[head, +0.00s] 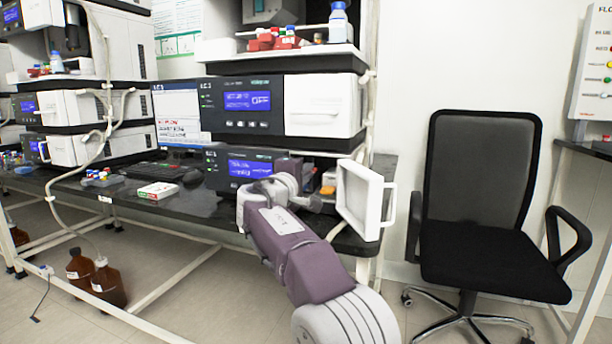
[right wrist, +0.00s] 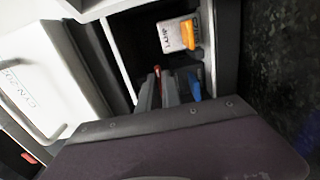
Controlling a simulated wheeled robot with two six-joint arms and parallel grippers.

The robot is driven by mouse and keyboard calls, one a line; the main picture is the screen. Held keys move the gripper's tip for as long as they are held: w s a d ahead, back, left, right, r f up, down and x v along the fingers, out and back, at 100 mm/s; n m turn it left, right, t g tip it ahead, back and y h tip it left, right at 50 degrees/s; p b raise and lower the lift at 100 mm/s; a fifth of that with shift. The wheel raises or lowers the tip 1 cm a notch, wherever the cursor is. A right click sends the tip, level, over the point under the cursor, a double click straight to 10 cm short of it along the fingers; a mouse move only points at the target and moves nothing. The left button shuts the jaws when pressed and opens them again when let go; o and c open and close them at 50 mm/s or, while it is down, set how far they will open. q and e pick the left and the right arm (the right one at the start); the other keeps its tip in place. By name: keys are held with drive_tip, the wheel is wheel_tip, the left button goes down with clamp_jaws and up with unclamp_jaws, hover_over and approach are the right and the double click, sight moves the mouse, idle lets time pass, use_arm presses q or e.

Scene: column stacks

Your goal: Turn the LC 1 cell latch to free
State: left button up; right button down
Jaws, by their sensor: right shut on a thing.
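The lower unit (head: 238,170) in the middle stack has a lit blue display and its white front door (head: 362,200) swung open to the right. My right gripper (head: 316,203) reaches into its open bay. In the right wrist view, the gripper's fingers (right wrist: 161,92) are closed on a small red latch (right wrist: 157,71), mostly hidden between them. A blue lever (right wrist: 195,88) stands just right of the fingers. A white block marked LAMP (right wrist: 172,36) with an orange latch (right wrist: 188,34) sits deeper in the bay. The latch's exact angle cannot be told. My left gripper is out of view.
The open door stands close to the right of my right arm. An upper unit (head: 262,125) with a closed white door is directly above. A keyboard (head: 150,170) and small box (head: 157,190) lie to the left. A black chair (head: 480,255) stands at right.

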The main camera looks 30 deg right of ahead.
drive_tip(key=shift+f, duration=0.1)
drive_tip(key=c, duration=1.5)
unclamp_jaws()
drive_tip(key=shift+c, duration=0.2)
drive_tip(key=p+v, duration=0.1)
drive_tip(key=v, duration=0.8)
